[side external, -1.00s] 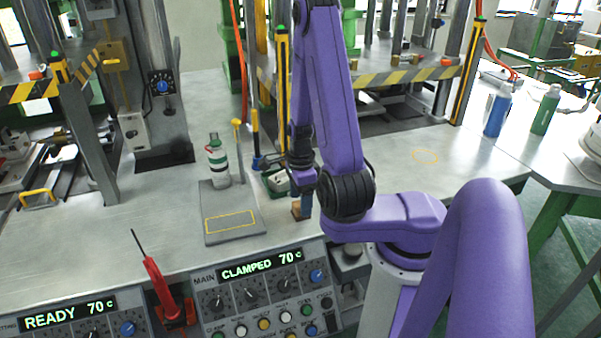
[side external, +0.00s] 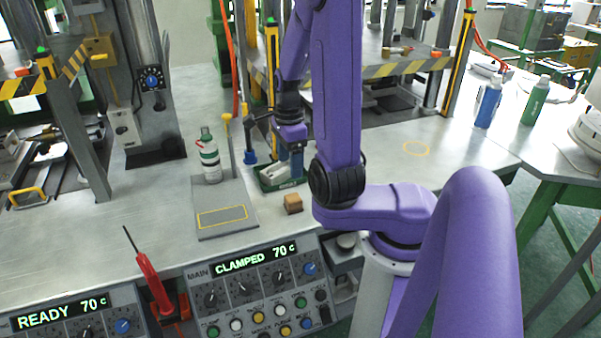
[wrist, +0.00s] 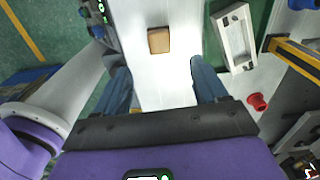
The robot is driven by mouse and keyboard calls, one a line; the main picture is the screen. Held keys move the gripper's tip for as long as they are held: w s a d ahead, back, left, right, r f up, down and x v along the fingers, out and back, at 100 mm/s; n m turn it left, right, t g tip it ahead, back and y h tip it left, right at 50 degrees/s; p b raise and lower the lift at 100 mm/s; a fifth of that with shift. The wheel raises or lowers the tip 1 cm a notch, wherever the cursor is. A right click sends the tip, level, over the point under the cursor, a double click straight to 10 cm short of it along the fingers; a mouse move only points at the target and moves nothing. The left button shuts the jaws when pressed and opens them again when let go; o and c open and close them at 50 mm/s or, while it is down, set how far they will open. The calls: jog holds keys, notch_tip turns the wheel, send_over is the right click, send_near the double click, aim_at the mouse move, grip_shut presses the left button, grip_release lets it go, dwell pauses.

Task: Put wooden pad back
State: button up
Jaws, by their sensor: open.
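The wooden pad (side external: 293,204), a small tan block, lies on the metal bench just right of the grey board. It also shows in the wrist view (wrist: 160,40), top centre, beyond the fingertips. My gripper (side external: 296,165) is above and apart from it. In the wrist view its two blue fingers (wrist: 163,82) are spread wide with nothing between them. A yellow rectangle outline (side external: 222,216) is on the grey board (side external: 208,190), and a yellow round outline (side external: 416,148) is on the bench at right.
A green tray (side external: 268,185) with a pale part in it stands behind the pad, close to my gripper. A white-and-green bottle (side external: 209,158) stands on the board's back. The control panel (side external: 262,290) borders the front. The bench at right is mostly clear.

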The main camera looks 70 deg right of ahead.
jog(key=w+a+r+n, duration=0.2)
jog(key=a+n, duration=0.4)
jog(key=n, duration=0.4)
jog(key=w+a+r+n, duration=0.1)
jog(key=w+a+n, duration=0.3)
jog(key=n, duration=0.5)
jog(key=s+a+r+n, duration=0.1)
jog(key=s+a+n, duration=0.2)
jog(key=s+n, duration=0.6)
jog(key=s+a+r+n, duration=0.2)
jog(key=s+a+n, duration=0.2)
jog(key=s+n, duration=0.5)
jog(key=shift+s+n, duration=0.3)
jog(key=shift+n, duration=0.7)
